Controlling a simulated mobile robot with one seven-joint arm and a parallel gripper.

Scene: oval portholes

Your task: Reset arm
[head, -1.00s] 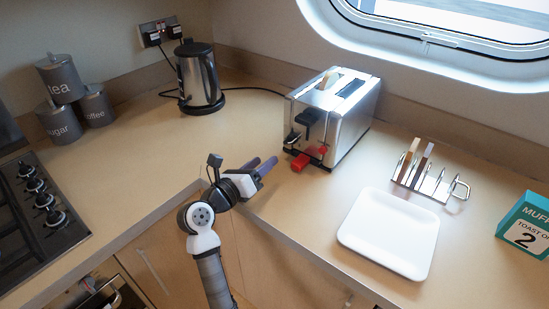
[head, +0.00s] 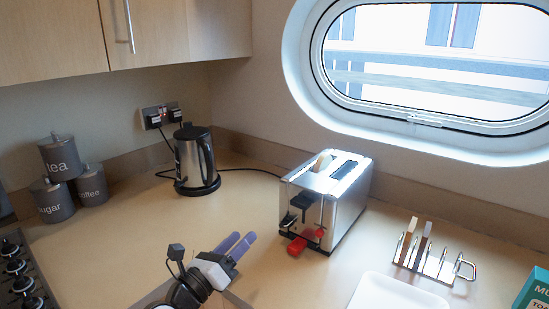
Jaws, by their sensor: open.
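My gripper (head: 241,246) is low in the middle of the head view, above the front part of the counter. Its two purple fingers are apart and hold nothing. They point up and to the right, left of the toaster and apart from it. My arm comes in from the bottom edge, and most of it is out of the frame.
A silver toaster (head: 345,213) with a red lever stands right of my gripper, a slice of bread in one slot. A toast rack (head: 433,262) and white plate (head: 385,293) are further right. A kettle (head: 196,160) and grey canisters (head: 55,200) stand behind left.

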